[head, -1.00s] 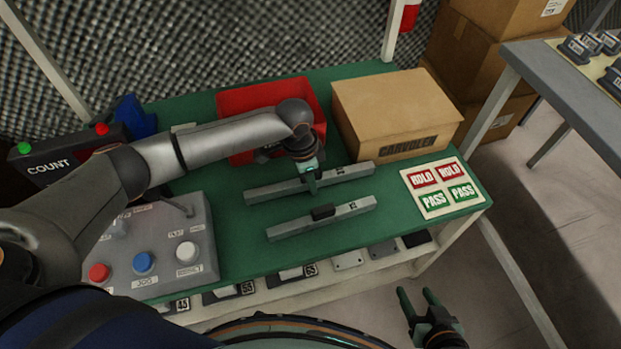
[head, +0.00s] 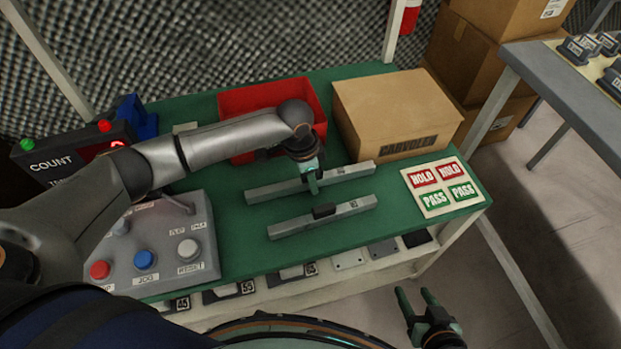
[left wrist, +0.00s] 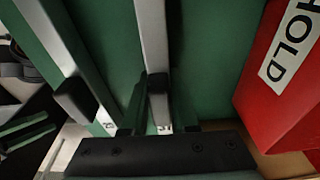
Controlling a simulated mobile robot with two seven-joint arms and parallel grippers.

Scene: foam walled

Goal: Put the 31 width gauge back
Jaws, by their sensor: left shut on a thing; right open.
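Two long grey bar gauges with black grips lie on the green bench top. The far gauge (head: 268,191) has a label in the left wrist view (left wrist: 165,129) that looks like 31, though it is small. My left gripper (head: 312,184) is shut on this gauge near its middle, with the gauge at or close to the bench top. My right gripper (head: 417,300) is open and empty, low in front of the bench.
A red bin (head: 262,97) and a cardboard box (head: 398,105) stand behind the gauges. A HOLD/PASS card (head: 441,187) lies at right. A button panel (head: 160,250) and COUNT display (head: 55,165) are at left. Several numbered slots (head: 235,291) run along a shelf below the front edge.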

